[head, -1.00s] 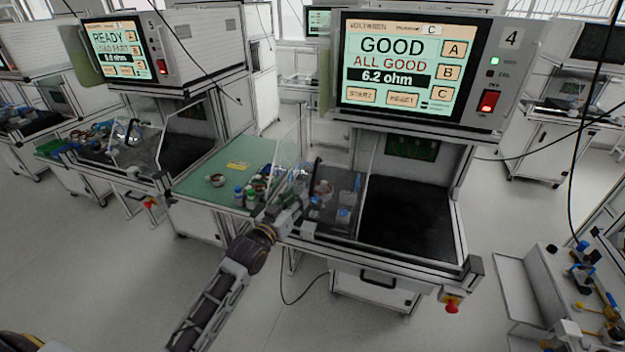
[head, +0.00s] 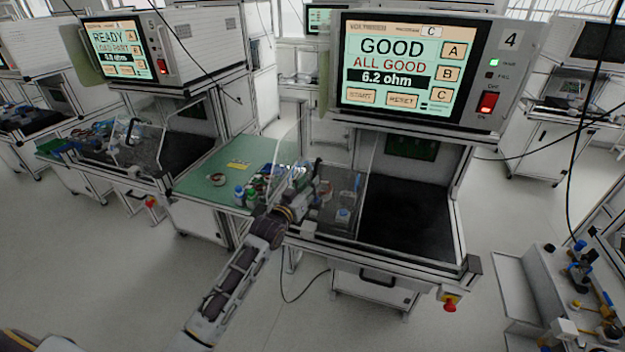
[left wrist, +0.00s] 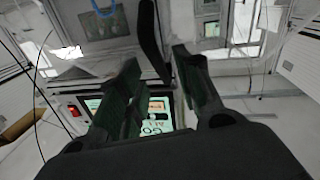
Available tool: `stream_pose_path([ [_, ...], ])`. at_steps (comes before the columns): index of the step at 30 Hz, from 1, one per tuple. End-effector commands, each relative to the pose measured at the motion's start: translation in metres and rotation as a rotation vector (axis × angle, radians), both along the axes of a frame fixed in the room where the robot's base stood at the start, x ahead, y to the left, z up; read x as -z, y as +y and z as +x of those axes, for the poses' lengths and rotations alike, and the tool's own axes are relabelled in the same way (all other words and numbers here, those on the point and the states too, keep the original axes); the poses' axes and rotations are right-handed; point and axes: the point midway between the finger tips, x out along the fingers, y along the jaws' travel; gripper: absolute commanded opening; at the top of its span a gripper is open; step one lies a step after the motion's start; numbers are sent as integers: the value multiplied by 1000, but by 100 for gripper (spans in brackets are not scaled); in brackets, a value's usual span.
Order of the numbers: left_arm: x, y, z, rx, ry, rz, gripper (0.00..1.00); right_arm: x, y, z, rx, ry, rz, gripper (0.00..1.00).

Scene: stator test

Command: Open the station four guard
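Station four (head: 511,39) has a screen reading GOOD, 6.2 ohm. Below it stands a clear guard (head: 364,155) over the left part of the work area, with a dark upright handle (head: 317,173). The guard looks closed over the parts under it. My left gripper (head: 304,187) is at the handle's left side in the head view. In the left wrist view its fingers (left wrist: 160,85) are spread, with the black handle (left wrist: 151,38) showing between them. I cannot tell whether a finger touches it. My right gripper is not in view.
A green mat (head: 205,178) with small jars and bottles (head: 248,192) lies left of the guard. The dark work surface (head: 408,215) right of the guard is clear. A red emergency button (head: 450,304) sits at the front right corner.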

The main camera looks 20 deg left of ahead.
Motion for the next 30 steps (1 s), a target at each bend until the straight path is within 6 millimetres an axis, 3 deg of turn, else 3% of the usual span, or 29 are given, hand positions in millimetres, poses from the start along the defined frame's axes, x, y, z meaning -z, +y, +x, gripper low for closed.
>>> stream_pose_path([
  [12,-1,-5,28,0,-1,-1,35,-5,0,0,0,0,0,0],
  [26,0,-6,32,0,0,-1,35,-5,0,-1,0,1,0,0],
  [30,0,-6,32,0,0,0,17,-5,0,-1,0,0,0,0],
])
